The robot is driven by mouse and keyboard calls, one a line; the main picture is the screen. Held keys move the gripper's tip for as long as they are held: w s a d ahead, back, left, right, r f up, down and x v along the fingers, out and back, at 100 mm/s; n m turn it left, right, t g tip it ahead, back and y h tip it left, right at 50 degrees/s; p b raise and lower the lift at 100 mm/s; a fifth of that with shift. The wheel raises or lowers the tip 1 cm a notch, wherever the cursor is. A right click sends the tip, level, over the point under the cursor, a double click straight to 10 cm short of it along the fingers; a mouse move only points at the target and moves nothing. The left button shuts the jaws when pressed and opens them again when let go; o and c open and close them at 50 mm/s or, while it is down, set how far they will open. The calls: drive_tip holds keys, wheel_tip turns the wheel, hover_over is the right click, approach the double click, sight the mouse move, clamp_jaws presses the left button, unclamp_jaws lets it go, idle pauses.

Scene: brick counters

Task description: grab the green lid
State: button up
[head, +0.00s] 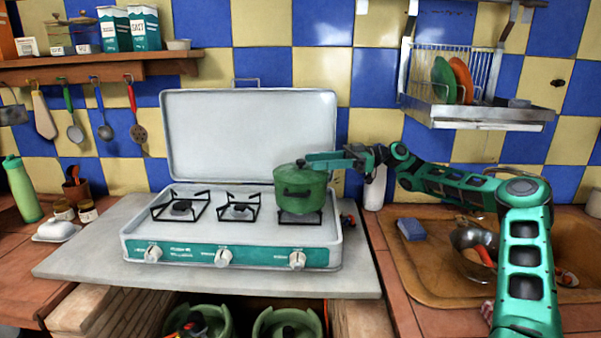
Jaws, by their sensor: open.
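The green lid (289,167) sits on top of the green pot (300,193), and a small dark knob shows at its top. The pot stands on the right burner of the white camping stove (135,241). My gripper (312,158) reaches in from the right, at the height of the lid's top. Its fingertips are at or just beside the knob; I cannot tell whether they touch it. The jaws are open, and their far side is hard to see.
The stove's raised cover (250,130) stands behind the pot. A white bottle (375,188) stands right of the stove, below my arm. A sink (410,265) with a metal bowl (470,262) is at the right. The left and middle burners are empty.

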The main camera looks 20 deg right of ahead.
sight(288, 170)
drive_tip(key=shift+w+a, duration=0.2)
drive_tip(key=shift+a, duration=2.1)
drive_tip(key=shift+w+a, duration=0.2)
drive_tip(key=shift+a, duration=2.1)
drive_tip(key=shift+c, duration=0.7)
clamp_jaws()
